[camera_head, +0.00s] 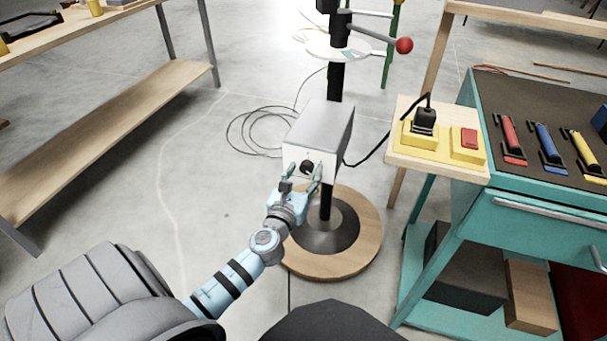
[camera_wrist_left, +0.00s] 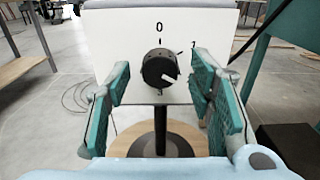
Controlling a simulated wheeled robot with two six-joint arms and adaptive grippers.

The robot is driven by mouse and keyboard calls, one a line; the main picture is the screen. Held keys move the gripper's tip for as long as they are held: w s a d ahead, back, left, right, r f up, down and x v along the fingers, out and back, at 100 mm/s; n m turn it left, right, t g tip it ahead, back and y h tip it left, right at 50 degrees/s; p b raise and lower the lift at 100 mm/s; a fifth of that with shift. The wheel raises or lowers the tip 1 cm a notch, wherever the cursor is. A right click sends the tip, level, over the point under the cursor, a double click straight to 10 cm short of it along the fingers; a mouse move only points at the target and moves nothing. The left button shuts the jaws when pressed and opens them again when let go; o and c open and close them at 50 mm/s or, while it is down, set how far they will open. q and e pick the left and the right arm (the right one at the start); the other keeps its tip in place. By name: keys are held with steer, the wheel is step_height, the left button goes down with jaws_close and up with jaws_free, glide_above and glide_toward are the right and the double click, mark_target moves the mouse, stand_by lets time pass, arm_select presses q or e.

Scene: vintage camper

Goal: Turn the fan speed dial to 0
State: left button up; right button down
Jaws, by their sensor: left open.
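The fan speed dial (camera_head: 307,167) is a round black knob on the white front of a grey box (camera_head: 322,124) on a black post. In the left wrist view the dial (camera_wrist_left: 158,67) has a white pointer mark aimed to the lower right. A 0 is printed above it, a 1 at the upper right and what looks like a 3 below; any label at the lower right is hidden by a finger. My left gripper (camera_head: 304,176) is open, with its green-padded fingers (camera_wrist_left: 160,88) on either side of the dial, apparently apart from it. My right gripper is not in view.
The post stands on a round wooden base (camera_head: 362,249). To the right are a wooden shelf with a yellow switch box (camera_head: 467,143) and plug, and a teal tool cart (camera_head: 540,210). A wooden bench (camera_head: 110,130) stands left. Cables lie on the floor behind.

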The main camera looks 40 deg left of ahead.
arm_select(q)
steer(key=shift+c, duration=1.2)
jaws_close()
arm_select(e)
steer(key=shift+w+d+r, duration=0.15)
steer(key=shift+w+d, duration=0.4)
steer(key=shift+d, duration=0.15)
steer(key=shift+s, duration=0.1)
